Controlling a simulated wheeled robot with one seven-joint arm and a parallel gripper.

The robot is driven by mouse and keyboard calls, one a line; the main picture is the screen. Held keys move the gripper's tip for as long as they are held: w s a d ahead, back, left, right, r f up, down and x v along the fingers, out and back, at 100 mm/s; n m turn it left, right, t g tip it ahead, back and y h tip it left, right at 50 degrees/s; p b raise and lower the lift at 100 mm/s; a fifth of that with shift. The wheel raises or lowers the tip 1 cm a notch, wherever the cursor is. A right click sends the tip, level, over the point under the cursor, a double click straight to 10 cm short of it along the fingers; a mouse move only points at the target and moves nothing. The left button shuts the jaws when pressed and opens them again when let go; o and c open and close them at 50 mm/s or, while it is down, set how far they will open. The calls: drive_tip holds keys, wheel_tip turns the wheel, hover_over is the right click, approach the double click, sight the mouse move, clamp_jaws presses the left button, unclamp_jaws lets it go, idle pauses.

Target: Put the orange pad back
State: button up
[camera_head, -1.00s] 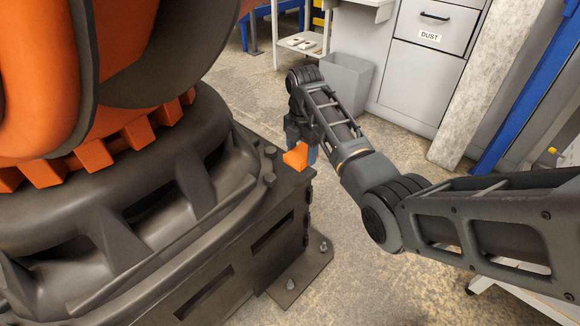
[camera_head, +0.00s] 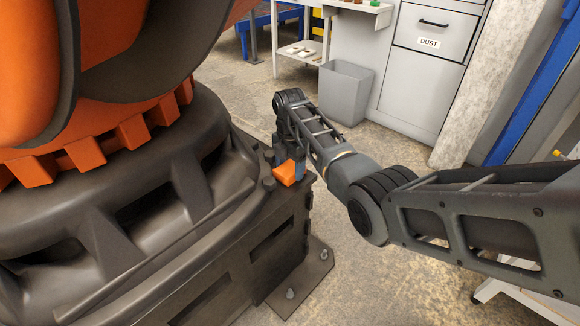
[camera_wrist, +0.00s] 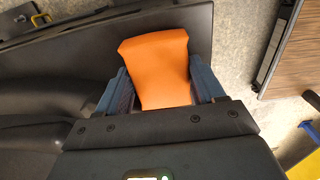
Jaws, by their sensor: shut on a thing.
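The orange pad (camera_wrist: 158,70) is a small block, wider at its far end. In the wrist view it sits between the two blue fingers of my gripper (camera_wrist: 160,95), which is shut on it. In the head view the orange pad (camera_head: 287,174) shows at the corner of the large machine's dark base, close to its top surface. My gripper (camera_head: 297,168) points down there, partly hidden by my arm. I cannot tell whether the pad touches the base.
The dark machine base (camera_head: 262,225) with a bolted foot fills the left, under a large orange machine body (camera_head: 110,70). A grey bin (camera_head: 345,92) and a drawer cabinet labelled DUST (camera_head: 430,65) stand behind. Bare floor (camera_head: 370,270) lies right of the base.

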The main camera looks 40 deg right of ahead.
sight(290, 167)
drive_tip(key=o, duration=1)
drive_tip(key=shift+f, duration=0.1)
wheel_tip(290, 167, up, 12)
drive_tip(key=p, duration=0.3)
